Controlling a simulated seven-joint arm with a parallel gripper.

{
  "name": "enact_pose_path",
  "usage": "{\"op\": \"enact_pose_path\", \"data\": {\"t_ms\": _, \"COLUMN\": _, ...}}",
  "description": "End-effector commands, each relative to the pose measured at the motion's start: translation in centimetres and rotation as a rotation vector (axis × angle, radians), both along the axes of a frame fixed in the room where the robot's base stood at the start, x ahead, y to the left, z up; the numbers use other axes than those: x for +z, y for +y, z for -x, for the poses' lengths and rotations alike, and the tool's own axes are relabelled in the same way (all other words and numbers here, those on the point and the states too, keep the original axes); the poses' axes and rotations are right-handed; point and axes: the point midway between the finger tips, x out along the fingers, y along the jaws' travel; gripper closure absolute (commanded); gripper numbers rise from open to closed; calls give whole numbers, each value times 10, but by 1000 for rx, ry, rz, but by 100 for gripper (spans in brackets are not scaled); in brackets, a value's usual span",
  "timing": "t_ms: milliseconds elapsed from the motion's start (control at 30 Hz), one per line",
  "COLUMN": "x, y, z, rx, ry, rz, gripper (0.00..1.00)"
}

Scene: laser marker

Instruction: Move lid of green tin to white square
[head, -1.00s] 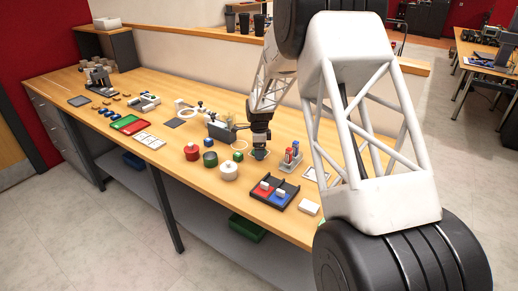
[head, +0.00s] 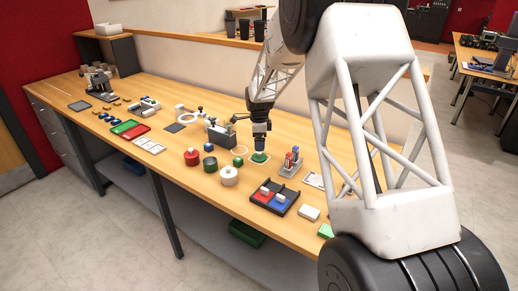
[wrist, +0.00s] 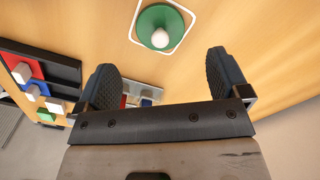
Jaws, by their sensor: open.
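The green lid (head: 260,156) with its white knob lies flat on the table, inside the white square outline. The wrist view shows the lid (wrist: 160,18) and the white square (wrist: 187,35) around it, with the lid within the lines. My gripper (head: 260,147) is just above the lid and apart from it. In the wrist view its two dark fingers (wrist: 165,70) are spread wide with nothing between them. The green tin (head: 210,164) stands without its lid to the left, between the red tin (head: 191,157) and the white tin (head: 229,176).
A rack with red and blue items (head: 290,164) stands close on the right. A black tray (head: 272,205) with red and blue sections is in front. A grey machine (head: 220,134) stands behind left.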

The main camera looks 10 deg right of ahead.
Motion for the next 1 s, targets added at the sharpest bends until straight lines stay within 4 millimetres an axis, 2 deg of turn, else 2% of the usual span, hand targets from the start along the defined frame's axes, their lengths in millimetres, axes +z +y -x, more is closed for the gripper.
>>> {"op": "enact_pose_path", "data": {"t_ms": 33, "x": 10, "y": 0, "z": 0, "rx": 0, "ry": -3, "rz": 0, "gripper": 6}}
{"op": "enact_pose_path", "data": {"t_ms": 200, "x": 33, "y": 0, "z": 0, "rx": 0, "ry": -2, "rz": 0, "gripper": 6}}
{"op": "enact_pose_path", "data": {"t_ms": 400, "x": 51, "y": 0, "z": 0, "rx": 0, "ry": -1, "rz": 0, "gripper": 6}}
{"op": "enact_pose_path", "data": {"t_ms": 1000, "x": 55, "y": 0, "z": 0, "rx": 0, "ry": -1, "rz": 0, "gripper": 6}}
